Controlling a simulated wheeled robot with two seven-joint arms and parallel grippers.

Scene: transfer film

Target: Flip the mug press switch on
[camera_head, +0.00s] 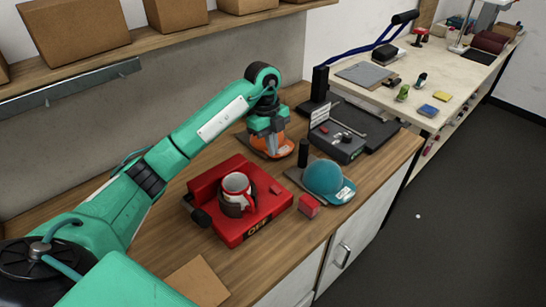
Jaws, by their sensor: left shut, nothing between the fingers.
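The red mug press (226,223) sits on the wooden counter, with a dark label reading OFF on its front edge. A mug (237,188) with red and white colours is clamped upright in it. A small red switch (276,189) shows on the press's right part. My left gripper (271,150) is shut and empty. It points down beyond the press, over or in front of an orange cap (270,148), and apart from the switch. I cannot tell whether it touches the cap. My right gripper is not in view.
A teal cap (326,177) on a press and a small red box (309,206) stand right of the mug press. A black heat press (345,138) with a raised handle is behind. Cardboard lies at the front edge. Boxes (73,30) sit on a shelf.

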